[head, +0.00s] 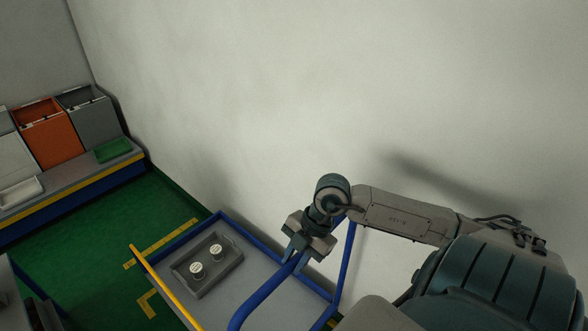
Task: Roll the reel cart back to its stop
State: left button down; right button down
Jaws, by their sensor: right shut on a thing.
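The reel cart (252,284) is a grey flat deck with blue side rails and a yellow front edge, at the lower middle of the head view. A blue tubular handle (262,299) rises at its near end. A grey tray (191,286) on the deck holds two small reels with white tops, one (197,270) left of the other (216,251). My right gripper (294,254) points down and is shut on the blue handle; its fingers partly hide the bar. My left gripper does not show.
Yellow floor marks (172,240) lie on the green floor beyond and left of the cart. A bench (75,178) with an orange bin (46,135), grey bins and a green tray (113,151) stands at the far left. A pale wall rises close along the cart's right side.

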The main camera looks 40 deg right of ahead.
jog(key=c, duration=1.3)
grip_release()
jog(key=shift+s, duration=0.2)
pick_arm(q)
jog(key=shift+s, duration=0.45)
pick_arm(e)
jog(key=shift+o, duration=0.5)
jog(key=shift+s, duration=0.15)
jog(key=shift+d+r, duration=0.1)
jog(key=shift+d+r, duration=0.1)
jog(key=shift+r, duration=0.05)
jog(key=shift+v, duration=1)
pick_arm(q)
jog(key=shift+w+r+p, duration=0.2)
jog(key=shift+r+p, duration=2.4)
pick_arm(e)
jog(key=shift+v, duration=2.5)
